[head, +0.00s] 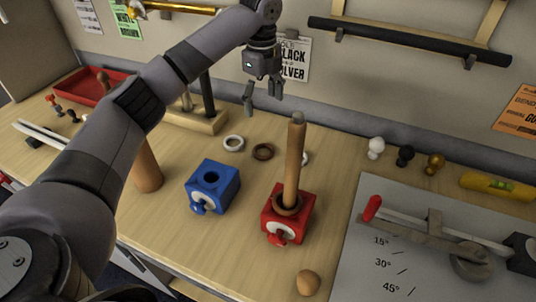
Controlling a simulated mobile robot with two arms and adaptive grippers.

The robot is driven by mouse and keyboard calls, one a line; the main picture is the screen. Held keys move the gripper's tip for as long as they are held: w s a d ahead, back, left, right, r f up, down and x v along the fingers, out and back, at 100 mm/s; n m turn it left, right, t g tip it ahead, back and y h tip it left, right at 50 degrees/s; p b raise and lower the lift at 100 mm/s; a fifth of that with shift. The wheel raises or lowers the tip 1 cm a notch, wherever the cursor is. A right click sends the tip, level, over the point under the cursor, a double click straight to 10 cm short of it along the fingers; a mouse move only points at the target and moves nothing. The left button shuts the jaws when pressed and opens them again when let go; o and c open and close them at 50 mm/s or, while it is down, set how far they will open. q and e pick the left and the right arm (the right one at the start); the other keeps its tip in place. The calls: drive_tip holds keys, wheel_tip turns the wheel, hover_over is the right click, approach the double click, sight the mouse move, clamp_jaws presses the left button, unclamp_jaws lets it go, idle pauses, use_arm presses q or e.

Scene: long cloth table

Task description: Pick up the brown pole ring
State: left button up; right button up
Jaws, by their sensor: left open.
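A second brown ring (287,204) sits around the base of the upright wooden pole (295,160), on top of the red block (288,221). My left gripper (262,97) is open and empty, fingers pointing down, and appears above the flat brown ring in the picture. My right gripper is not in view.
A blue block (212,187) with a hole on top stands left of the red one. Dark and pale posts stand on a wooden base (206,122). Several small knobs (405,156) and a grey angle board (390,260) are on the right. A wooden ball (308,283) lies in front.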

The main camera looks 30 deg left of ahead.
use_arm(q)
wheel_tip(320, 180, down, 6)
drive_tip(key=r, duration=0.1)
drive_tip(key=p, duration=0.1)
hover_over(264, 153)
wheel_tip(264, 153, down, 5)
drive_tip(key=shift+s+a+f, duration=0.1)
drive_tip(key=shift+a, duration=0.05)
drive_tip(key=shift+f+p, duration=0.45)
drive_tip(key=shift+f, duration=0.3)
wheel_tip(264, 153, down, 5)
drive_tip(key=shift+r+p, duration=0.2)
drive_tip(key=shift+p, duration=0.3)
drive_tip(key=c, duration=1)
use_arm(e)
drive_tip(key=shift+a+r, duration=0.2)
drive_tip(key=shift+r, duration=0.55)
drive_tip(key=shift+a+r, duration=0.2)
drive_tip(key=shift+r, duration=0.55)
use_arm(q)
drive_tip(key=shift+r, duration=0.15)
